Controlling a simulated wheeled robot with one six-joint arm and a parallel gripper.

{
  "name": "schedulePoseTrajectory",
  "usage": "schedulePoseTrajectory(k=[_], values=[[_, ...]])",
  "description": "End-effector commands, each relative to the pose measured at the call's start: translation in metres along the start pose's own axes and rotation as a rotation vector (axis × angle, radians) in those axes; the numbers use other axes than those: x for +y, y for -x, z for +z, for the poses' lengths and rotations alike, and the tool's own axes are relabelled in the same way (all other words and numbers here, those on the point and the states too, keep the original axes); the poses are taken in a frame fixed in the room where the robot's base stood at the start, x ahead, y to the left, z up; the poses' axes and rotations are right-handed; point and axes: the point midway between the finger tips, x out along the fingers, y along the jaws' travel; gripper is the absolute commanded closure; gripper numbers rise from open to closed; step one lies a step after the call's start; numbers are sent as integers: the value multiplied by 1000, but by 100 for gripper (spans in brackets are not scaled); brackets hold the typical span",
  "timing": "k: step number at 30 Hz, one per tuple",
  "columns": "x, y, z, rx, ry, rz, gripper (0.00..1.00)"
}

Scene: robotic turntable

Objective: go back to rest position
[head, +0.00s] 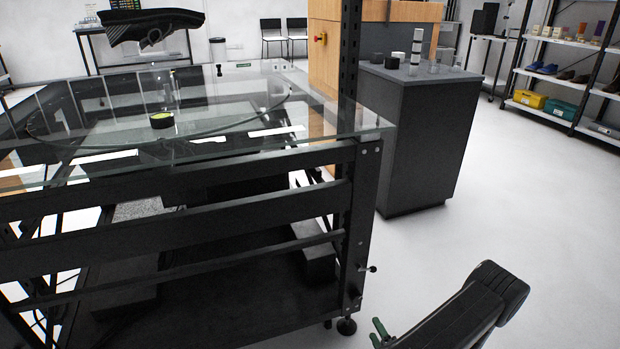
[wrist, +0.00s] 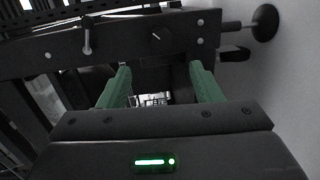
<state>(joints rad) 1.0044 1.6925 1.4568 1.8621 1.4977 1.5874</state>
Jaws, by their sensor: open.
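My gripper (head: 378,332) shows at the bottom of the head view, at the end of my dark arm, low over the floor and to the right of the turntable frame. In the wrist view its two green fingers (wrist: 163,88) stand apart with nothing held between them. The black frame (wrist: 120,38) of the turntable fills the space in front of the fingers. I cannot tell whether the fingers touch it.
The glass-topped turntable table (head: 255,143) stands at the left, with a small black and green-yellow object (head: 161,120) on it. A dark cabinet (head: 420,140) stands behind. Shelves (head: 560,75) hold shoes at the right. The white floor (head: 540,230) at the right is clear.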

Motion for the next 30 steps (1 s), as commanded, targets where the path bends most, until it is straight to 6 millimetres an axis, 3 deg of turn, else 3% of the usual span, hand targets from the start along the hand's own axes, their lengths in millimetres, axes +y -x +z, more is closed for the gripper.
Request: schedulePoseTrajectory(k=[22,30], values=[[-3,-136,-2,8,6,3,41],[0,-131,-2,-13,218,17,41]])
